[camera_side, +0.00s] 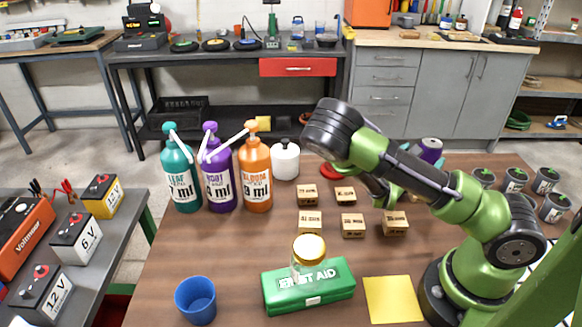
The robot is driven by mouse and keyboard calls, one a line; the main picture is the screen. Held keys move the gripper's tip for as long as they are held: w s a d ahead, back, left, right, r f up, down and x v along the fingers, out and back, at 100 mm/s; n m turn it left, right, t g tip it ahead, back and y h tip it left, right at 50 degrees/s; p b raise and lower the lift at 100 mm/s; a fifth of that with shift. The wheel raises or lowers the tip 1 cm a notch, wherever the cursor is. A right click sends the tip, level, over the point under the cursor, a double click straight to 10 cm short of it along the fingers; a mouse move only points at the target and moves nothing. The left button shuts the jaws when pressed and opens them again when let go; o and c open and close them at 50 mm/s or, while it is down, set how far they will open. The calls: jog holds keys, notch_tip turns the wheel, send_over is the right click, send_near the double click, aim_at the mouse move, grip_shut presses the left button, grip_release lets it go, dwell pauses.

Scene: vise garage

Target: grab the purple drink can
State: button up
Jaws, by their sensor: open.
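The purple drink can (431,150) stands upright at the back of the brown table, behind my green and black arm. Its silver top and part of its purple side show; my forearm hides its lower part. My gripper (384,198) is small in this view and partly covered by my own arm. It is open, above the table near the wooden blocks, to the left of and nearer than the can. I see nothing between its fingers, and it appears apart from the can.
Several wooden blocks (352,225) sit below and left of my gripper. Teal, purple and orange pump bottles (257,178) and a white bottle (285,160) stand left. A green first aid box (335,284), jar (309,258) and blue cup (195,300) are in front. Grey pots (546,181) stand right.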

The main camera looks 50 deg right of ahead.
jog(key=d, duration=0.5)
jog(key=shift+s+d+f, duration=0.1)
jog(key=shift+s+d, duration=0.05)
jog(key=shift+d, duration=0.15)
jog(key=shift+c, duration=0.2)
jog(key=c, duration=1.3)
jog(key=shift+o, duration=0.2)
